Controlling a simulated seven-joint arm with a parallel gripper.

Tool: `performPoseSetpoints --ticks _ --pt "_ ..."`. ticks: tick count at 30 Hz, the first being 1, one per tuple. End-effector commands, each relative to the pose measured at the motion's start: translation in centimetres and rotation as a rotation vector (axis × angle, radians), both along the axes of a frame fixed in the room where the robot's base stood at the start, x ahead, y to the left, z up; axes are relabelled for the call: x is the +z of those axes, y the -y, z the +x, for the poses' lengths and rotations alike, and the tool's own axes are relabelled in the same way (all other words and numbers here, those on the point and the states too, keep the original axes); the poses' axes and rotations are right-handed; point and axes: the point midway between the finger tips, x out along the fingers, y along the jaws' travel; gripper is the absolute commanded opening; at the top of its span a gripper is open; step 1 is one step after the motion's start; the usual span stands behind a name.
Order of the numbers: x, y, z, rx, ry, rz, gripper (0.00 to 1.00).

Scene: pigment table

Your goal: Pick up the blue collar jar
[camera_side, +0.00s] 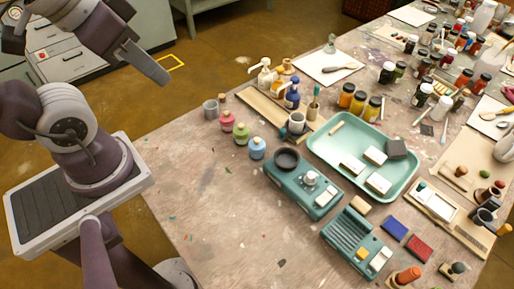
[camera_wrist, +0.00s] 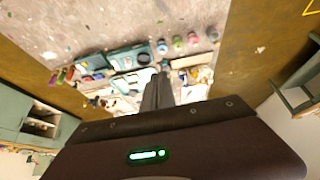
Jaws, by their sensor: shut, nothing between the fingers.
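The blue collar jar (camera_side: 257,149) is a small light-blue jar standing on the worktable, at the near end of a short row with a green jar (camera_side: 241,134) and a pink jar (camera_side: 227,121). It also shows small in the wrist view (camera_wrist: 162,47), beside the green jar (camera_wrist: 177,43) and pink jar (camera_wrist: 193,38). My gripper (camera_side: 163,78) is shut and empty, raised in the air off the table's left edge, well apart from the jars. Its closed fingers also show in the wrist view (camera_wrist: 158,90).
A grey cup (camera_side: 210,108) stands behind the pink jar. A teal device with a dark bowl (camera_side: 275,180) stands right of the blue jar. A pale green tray (camera_side: 400,189) and several paint jars lie further right. The front left tabletop (camera_side: 205,195) is mostly clear.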

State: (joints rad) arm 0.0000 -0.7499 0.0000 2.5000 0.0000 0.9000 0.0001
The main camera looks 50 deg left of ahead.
Motion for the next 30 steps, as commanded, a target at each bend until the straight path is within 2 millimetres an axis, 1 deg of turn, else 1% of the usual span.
performPoseSetpoints --ticks 3,8,12,13,14,23,26,29,30 --pt "0.0 0.0 0.0 0.0 0.0 0.0 0.0" --pt "0.0 0.0 0.0 0.0 0.0 0.0 0.31" --pt "0.0 0.0 0.0 0.0 0.0 0.0 0.59" --pt "0.0 0.0 0.0 0.0 0.0 0.0 0.65" --pt "0.0 0.0 0.0 0.0 0.0 0.0 0.68" --pt "0.0 -0.1 0.2 -0.01 -0.006 0.011 0.68" --pt "-0.4 -0.7 2.3 -0.101 -0.054 0.098 0.68" --pt "-2.0 -1.8 6.6 -0.317 -0.151 0.254 0.68" --pt "-3.1 -2.3 8.5 -0.427 -0.194 0.315 0.68"
